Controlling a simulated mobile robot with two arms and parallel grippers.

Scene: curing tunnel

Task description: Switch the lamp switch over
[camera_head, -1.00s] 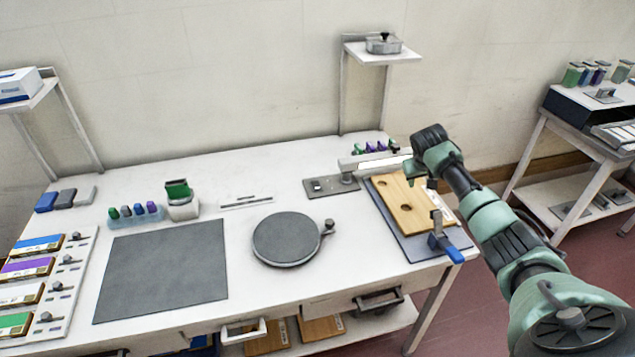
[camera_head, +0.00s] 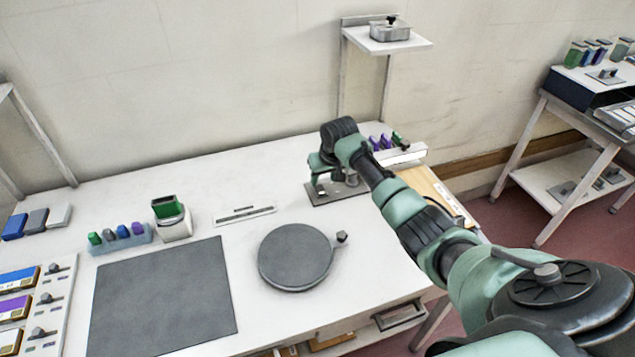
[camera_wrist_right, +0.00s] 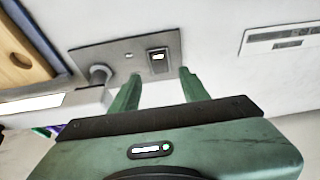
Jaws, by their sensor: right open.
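The lamp switch (camera_wrist_right: 158,58) is a small dark rocker with a light mark, set in a grey base plate (camera_wrist_right: 110,55). The plate also shows in the head view (camera_head: 341,198), at the back right of the table, below the lamp's white arm (camera_head: 402,156). My right gripper (camera_head: 322,188) is over this plate, fingers pointing down. In the right wrist view its two green fingers (camera_wrist_right: 160,82) are apart and empty, with the switch showing between and just beyond their tips. Whether they touch it cannot be told. My left gripper is out of view.
The lamp post (camera_wrist_right: 100,75) rises from the plate close beside one finger. A wooden board (camera_head: 432,189) lies to the right, partly behind my arm. A round grey turntable (camera_head: 295,256) stands in front, and a slotted strip (camera_head: 245,215) lies to the left.

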